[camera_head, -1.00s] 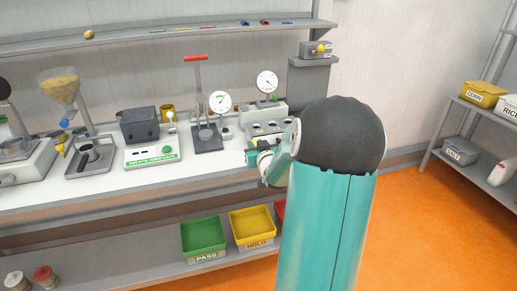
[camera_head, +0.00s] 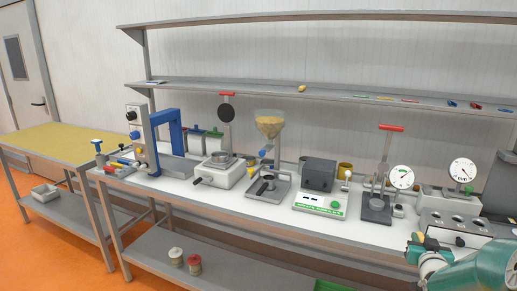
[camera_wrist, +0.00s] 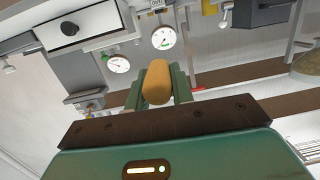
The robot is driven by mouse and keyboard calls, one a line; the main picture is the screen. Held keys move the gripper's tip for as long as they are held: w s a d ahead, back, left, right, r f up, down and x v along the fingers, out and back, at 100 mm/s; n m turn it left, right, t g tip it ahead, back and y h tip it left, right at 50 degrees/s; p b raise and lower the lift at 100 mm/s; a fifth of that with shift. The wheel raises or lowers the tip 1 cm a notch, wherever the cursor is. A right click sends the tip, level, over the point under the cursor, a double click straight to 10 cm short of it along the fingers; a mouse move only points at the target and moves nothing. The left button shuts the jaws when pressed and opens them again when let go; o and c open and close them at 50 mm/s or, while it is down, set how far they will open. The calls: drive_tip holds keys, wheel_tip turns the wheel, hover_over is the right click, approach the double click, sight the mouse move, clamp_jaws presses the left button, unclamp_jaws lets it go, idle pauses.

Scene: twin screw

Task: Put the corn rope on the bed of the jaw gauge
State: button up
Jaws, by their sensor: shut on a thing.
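The corn rope (camera_wrist: 157,84) is a short tan-yellow cylinder with a rounded end. In the wrist view it sits between the two green fingers of my gripper (camera_wrist: 158,90), which is shut on it. In the head view my gripper (camera_head: 420,246) is at the lower right, in front of the bench devices; the rope cannot be made out there. Two dial devices stand behind it: a stand with a red handle and a round dial (camera_head: 402,177), and a grey block with a dial (camera_head: 462,171). I cannot tell for sure which is the jaw gauge; its bed is not clear.
A grey box with round openings (camera_head: 458,222) stands close behind my gripper. Left along the bench are a green-labelled scale (camera_head: 321,203), a hopper stand (camera_head: 268,128), a white hotplate-like device (camera_head: 220,174) and a blue frame (camera_head: 168,140). Bare white bench shows along the front.

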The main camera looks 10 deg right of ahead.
drive_tip(key=w+a+f+n+t+y, duration=0.1)
drive_tip(key=w+a+f+y, duration=0.1)
drive_tip(key=w+a+f, duration=0.5)
drive_tip(key=a+f+n+y, duration=0.2)
drive_tip(key=a+f, duration=0.3)
drive_tip(key=a, duration=0.6)
drive_tip(key=s+a+f+n+y, duration=0.1)
drive_tip(key=s+a+f+y, duration=0.1)
drive_tip(key=a+f, duration=0.65)
drive_tip(key=s+a+f+n+y, duration=0.1)
drive_tip(key=a+f, duration=0.3)
drive_tip(key=a, duration=0.9)
drive_tip(key=w+d+r+m+h, duration=0.1)
drive_tip(key=w+d+r+h, duration=0.1)
drive_tip(key=d+r, duration=0.6)
drive_tip(key=w+d+r+m+h, duration=0.1)
drive_tip(key=d+r, duration=0.3)
drive_tip(key=d, duration=0.8)
drive_tip(key=s+d+r+m+h, duration=0.1)
drive_tip(key=s+d+r+h, duration=0.1)
drive_tip(key=s+d+r, duration=0.2)
drive_tip(key=s+d+r+m+g+h, duration=0.1)
drive_tip(key=s+d+r, duration=0.4)
drive_tip(key=d+r, duration=0.5)
drive_tip(key=d+m+h, duration=0.1)
drive_tip(key=d, duration=0.7)
drive_tip(key=shift+r+m+g+h, duration=0.3)
